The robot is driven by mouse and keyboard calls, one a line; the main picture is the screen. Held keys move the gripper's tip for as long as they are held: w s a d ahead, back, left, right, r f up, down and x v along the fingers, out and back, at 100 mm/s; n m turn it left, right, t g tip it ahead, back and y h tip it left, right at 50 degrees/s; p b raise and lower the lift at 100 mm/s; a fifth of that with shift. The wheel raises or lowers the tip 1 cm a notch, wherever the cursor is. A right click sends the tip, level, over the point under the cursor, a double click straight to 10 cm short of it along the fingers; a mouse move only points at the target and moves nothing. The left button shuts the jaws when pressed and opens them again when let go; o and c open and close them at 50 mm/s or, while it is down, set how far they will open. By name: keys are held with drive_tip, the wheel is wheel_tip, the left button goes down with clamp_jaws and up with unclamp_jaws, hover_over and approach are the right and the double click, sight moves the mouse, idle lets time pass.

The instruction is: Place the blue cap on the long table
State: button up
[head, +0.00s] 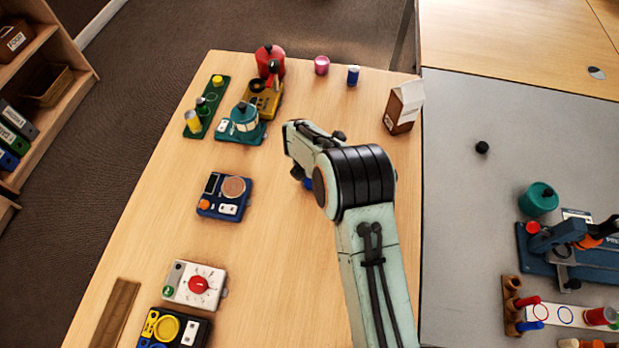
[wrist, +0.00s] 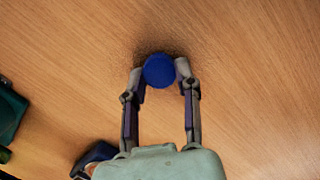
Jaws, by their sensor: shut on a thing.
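The blue cap (wrist: 159,71) is a round, flat-topped disc held between the two fingertips of my gripper (wrist: 160,76) in the wrist view. The fingers touch it on both sides. Below it is the wooden top of the long table (head: 270,190), with a dark shadow around the cap; I cannot tell whether the cap touches the wood. In the head view, a small blue part shows at the left of my arm (head: 308,184), mostly hidden by the arm; it is probably the cap.
A blue scale (head: 222,196), a white timer with a red dial (head: 196,285) and a teal device (head: 240,124) stand left of my arm. Wood around the cap is clear.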

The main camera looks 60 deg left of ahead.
drive_tip(key=o, duration=0.6)
drive_tip(key=shift+o, duration=0.2)
wheel_tip(320, 180, up, 12)
drive_tip(key=s, duration=0.2)
drive_tip(key=w+d+r+m, duration=0.5)
drive_tip(key=d+m, duration=0.1)
drive_tip(key=d, duration=0.2)
drive_tip(key=w+d+r+m, duration=0.4)
drive_tip(key=d+m, duration=0.2)
drive_tip(key=d, duration=0.3)
drive_tip(key=s+d+r+m+g, duration=0.1)
drive_tip(key=s+d+r+m, duration=0.2)
drive_tip(key=d+m, duration=0.6)
drive_tip(key=s+d+r+m, duration=0.2)
drive_tip(key=d+m, duration=0.5)
drive_tip(key=d, duration=0.4)
drive_tip(key=s+d+f+m, duration=0.1)
drive_tip(key=s+d+m, duration=0.4)
drive_tip(key=s+m, duration=0.3)
drive_tip(key=shift+s+d+f+m+g, duration=0.25)
drive_tip(key=shift+s+f+m+g, duration=0.1)
drive_tip(key=shift+m, duration=0.45)
